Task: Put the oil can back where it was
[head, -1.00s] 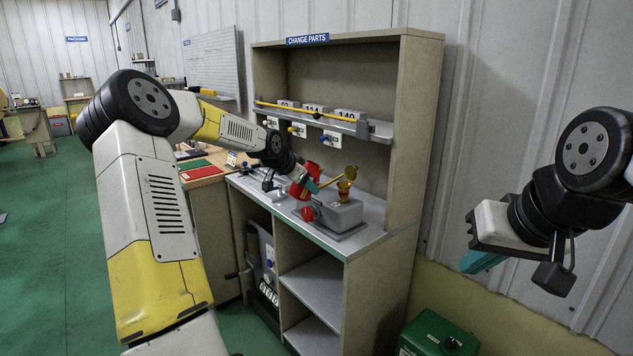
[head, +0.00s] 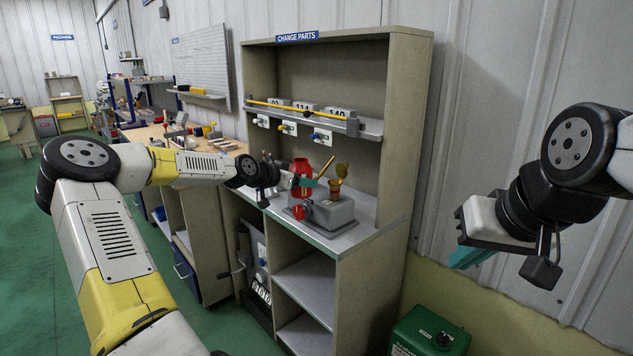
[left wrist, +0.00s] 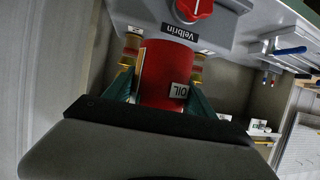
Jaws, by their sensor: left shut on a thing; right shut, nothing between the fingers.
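The red oil can (head: 301,166) is over the counter of the change-parts cabinet, beside a grey box (head: 328,211). My left gripper (head: 303,182) is shut on it. In the left wrist view the can (left wrist: 163,78) sits between the teal fingers, and its OIL label shows. Behind it are the grey box's Velbrin label and a red knob (left wrist: 194,8). I cannot tell whether the can touches the counter or the box. My right gripper (head: 470,258) is shut and empty, at the right by the wall.
The cabinet counter (head: 378,226) has some bare room right of the box. A brass cup (head: 337,183) stands on the box. A shelf with numbered blocks (head: 340,112) hangs above. A green container (head: 430,333) stands on the floor at the right.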

